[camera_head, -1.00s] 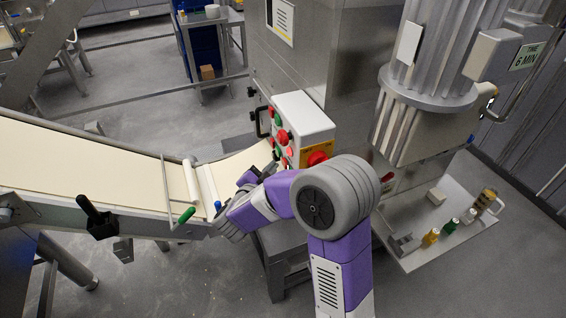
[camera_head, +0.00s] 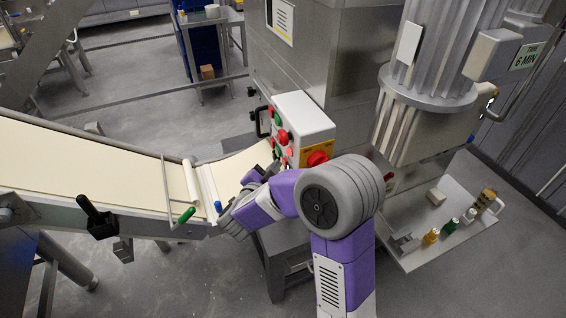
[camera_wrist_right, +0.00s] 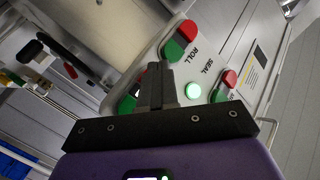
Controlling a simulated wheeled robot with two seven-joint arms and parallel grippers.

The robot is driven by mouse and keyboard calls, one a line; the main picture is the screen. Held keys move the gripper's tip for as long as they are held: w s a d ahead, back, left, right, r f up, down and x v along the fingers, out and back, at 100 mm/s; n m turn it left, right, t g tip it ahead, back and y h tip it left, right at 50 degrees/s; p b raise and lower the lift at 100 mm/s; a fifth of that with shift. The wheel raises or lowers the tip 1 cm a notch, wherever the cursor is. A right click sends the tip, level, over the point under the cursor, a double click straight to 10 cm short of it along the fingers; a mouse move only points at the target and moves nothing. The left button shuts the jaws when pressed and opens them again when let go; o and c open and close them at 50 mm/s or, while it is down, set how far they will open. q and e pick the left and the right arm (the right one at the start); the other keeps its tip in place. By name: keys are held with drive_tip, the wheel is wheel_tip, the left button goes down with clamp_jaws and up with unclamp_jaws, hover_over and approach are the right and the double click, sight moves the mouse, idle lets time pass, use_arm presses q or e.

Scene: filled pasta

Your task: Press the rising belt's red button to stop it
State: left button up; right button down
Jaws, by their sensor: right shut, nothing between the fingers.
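The control box (camera_head: 303,118) is white with a grey front carrying red and green buttons. In the right wrist view, a red button (camera_wrist_right: 188,29) sits with a green one by the label ROLL. Another red button (camera_wrist_right: 230,78) is by the label SEAL, near a lit green lamp. A third button pair (camera_wrist_right: 127,104) is partly hidden behind my fingers, and its label does not show. My right gripper (camera_wrist_right: 157,88) is shut and empty, its tips close to the panel by this pair. I cannot tell whether they touch. My left gripper is not in view.
A large red knob (camera_head: 317,158) sits on the box's yellow plate. A bottle shelf (camera_head: 412,262) stands right.

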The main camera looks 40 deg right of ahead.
drive_tip(key=shift+d, duration=0.2)
idle(0.3)
drive_tip(key=shift+a, duration=0.1)
drive_tip(key=shift+w+a, duration=0.15)
drive_tip(key=shift+a, duration=0.6)
drive_tip(key=shift+w+a+p, duration=0.1)
drive_tip(key=shift+w+a, duration=0.1)
drive_tip(key=shift+a, duration=0.6)
drive_tip(key=shift+w+a+p, duration=0.1)
drive_tip(key=shift+w+a, duration=0.1)
drive_tip(key=shift+a, duration=0.65)
drive_tip(key=shift+w+a+p, duration=0.1)
drive_tip(key=shift+w+a, duration=0.1)
drive_tip(key=shift+a, duration=0.6)
